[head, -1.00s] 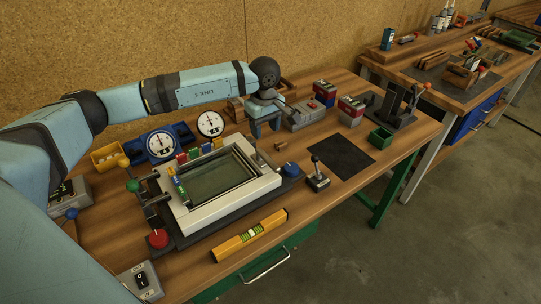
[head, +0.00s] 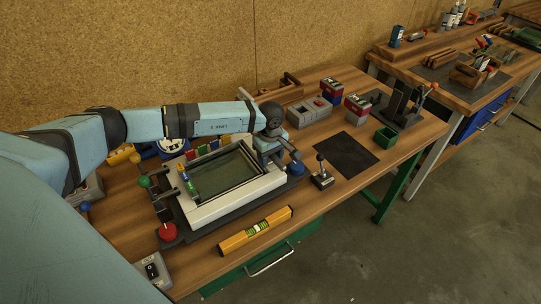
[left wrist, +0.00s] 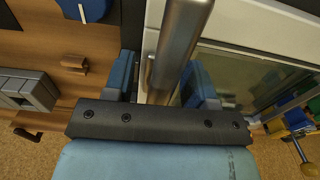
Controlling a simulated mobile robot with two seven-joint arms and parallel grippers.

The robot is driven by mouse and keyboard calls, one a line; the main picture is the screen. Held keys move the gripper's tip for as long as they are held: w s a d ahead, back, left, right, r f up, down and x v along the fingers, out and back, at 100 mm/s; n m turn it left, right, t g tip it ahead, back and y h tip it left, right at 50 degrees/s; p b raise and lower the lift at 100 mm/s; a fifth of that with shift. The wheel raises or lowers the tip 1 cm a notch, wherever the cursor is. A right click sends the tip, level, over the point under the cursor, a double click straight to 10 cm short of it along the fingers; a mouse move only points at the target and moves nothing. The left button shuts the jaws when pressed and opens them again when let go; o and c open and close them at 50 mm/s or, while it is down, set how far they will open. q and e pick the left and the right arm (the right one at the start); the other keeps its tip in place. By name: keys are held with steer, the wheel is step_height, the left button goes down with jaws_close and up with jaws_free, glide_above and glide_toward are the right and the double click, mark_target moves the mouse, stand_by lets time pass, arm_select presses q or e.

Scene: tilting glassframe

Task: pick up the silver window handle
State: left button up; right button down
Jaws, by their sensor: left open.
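The silver window handle (left wrist: 178,42) shows in the left wrist view as a smooth metal bar running from the top centre down between my fingers. It stands at the edge of the white window frame (left wrist: 290,15). My left gripper (left wrist: 160,82) is open, with one blue finger on each side of the bar. I cannot tell whether either finger touches it. In the head view my left gripper (head: 273,160) is at the right end of the tilting frame (head: 230,205) and hides the handle there. My right gripper is not in view.
A blue knob (head: 296,167) and a joystick (head: 321,175) stand right of the frame. A yellow spirit level (head: 255,230) lies in front, and a red button (head: 167,231) is front left. A dark mat (head: 345,153) lies clear on the right.

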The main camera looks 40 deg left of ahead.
arm_select(q)
jaws_close()
steer(key=shift+r, duration=0.1)
step_height(320, 180, up, 24)
steer(key=b, duration=0.2)
steer(key=shift+r, duration=0.25)
stand_by(1.0)
